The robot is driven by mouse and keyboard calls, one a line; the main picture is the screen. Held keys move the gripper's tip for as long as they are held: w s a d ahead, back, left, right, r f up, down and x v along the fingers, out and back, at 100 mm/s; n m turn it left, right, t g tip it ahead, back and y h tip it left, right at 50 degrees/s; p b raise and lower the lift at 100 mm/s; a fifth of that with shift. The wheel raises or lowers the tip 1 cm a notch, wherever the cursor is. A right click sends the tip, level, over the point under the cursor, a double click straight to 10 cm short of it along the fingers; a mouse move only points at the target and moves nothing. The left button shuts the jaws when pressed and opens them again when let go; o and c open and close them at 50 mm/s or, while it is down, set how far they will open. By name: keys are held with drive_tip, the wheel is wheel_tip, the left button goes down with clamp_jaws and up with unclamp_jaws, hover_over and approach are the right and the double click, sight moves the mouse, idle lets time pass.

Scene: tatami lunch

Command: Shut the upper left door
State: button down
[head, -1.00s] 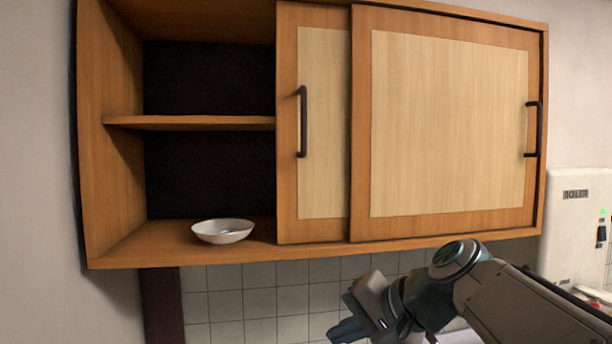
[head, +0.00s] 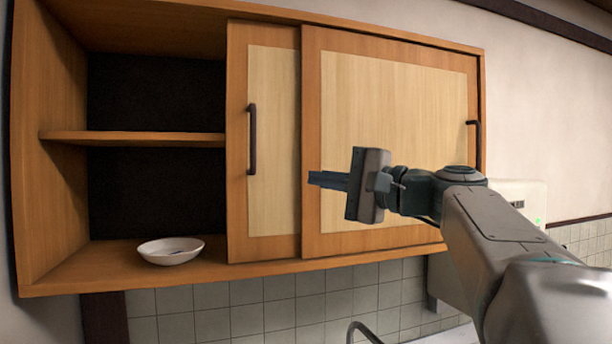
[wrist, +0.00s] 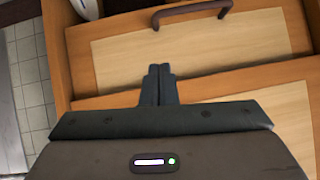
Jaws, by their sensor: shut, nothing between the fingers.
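The upper left door (head: 240,200) is a sliding wooden panel with a pale centre and a dark vertical handle (head: 252,139). It stands slid to the right, partly behind the right door (head: 400,110), so the cabinet's left side is open. My gripper (head: 312,179) is shut and empty, in front of the right door's left edge and to the right of the handle. In the wrist view the shut fingers (wrist: 158,82) point toward the left door (wrist: 190,55), with its handle (wrist: 190,10) beyond the tips.
The open left side of the cabinet has a shelf (head: 135,138) and a white bowl (head: 170,251) on its floor. A white boiler (head: 520,200) hangs at the right, partly behind my arm. A tap (head: 362,330) shows below.

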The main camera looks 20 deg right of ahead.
sight(274, 174)
drive_tip(key=w+a+p, duration=0.1)
drive_tip(key=a, duration=0.1)
drive_tip(key=w+a+p, duration=0.1)
drive_tip(key=w+a, duration=0.1)
drive_tip(key=a, duration=0.1)
drive_tip(key=w+a+r+p, duration=0.1)
drive_tip(key=w+a, duration=0.1)
drive_tip(key=shift+a, duration=0.15)
drive_tip(key=shift+f, duration=0.1)
